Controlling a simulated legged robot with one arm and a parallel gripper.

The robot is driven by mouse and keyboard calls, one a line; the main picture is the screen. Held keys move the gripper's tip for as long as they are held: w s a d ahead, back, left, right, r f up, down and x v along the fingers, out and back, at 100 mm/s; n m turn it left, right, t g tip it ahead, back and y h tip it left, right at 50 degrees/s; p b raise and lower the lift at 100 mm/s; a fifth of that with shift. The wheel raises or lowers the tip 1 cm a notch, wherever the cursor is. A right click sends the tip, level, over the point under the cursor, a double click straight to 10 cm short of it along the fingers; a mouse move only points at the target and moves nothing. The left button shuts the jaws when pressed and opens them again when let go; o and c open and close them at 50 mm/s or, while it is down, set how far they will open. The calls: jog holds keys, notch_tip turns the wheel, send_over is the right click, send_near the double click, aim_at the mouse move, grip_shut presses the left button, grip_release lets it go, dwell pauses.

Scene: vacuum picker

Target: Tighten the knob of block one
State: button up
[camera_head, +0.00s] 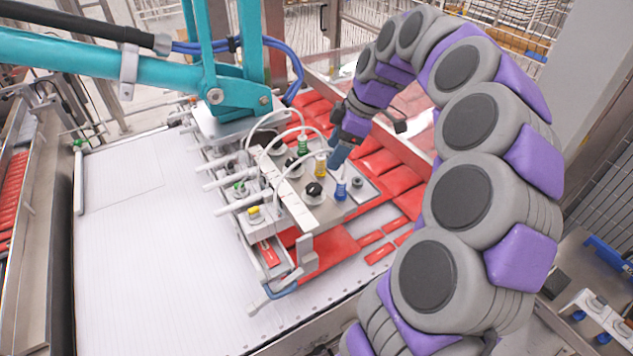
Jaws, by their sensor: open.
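The vacuum picker head (285,185) hangs over the conveyor, with a metal plate that carries several knobs and coloured fittings. A black knob (313,189) sits on its front part, and another black knob (291,163) sits further back. A green fitting (303,145), a yellow fitting (320,165) and a blue fitting (340,189) stand beside them. I cannot tell which of these belongs to block one. My gripper (337,152) is open, pointing down at the plate's far right side, near the yellow and green fittings. Its fingertips are small and partly hidden, and contact cannot be told.
A teal delta-robot arm (110,68) with blue hoses reaches in from the upper left. White tubes arch over the picker head. Red packs (385,165) lie in rows under and behind it. The white conveyor (140,240) is clear at left.

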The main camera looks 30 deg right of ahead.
aim_at(314, 187)
jog(key=x, duration=1.1)
jog(key=shift+w+f+b, duration=0.1)
jog(key=shift+f+b, duration=0.15)
jog(key=shift+b, duration=0.05)
jog(key=shift+d, duration=0.1)
jog(key=shift+c, duration=0.4)
jog(key=c, duration=1)
jog(key=shift+r, duration=0.1)
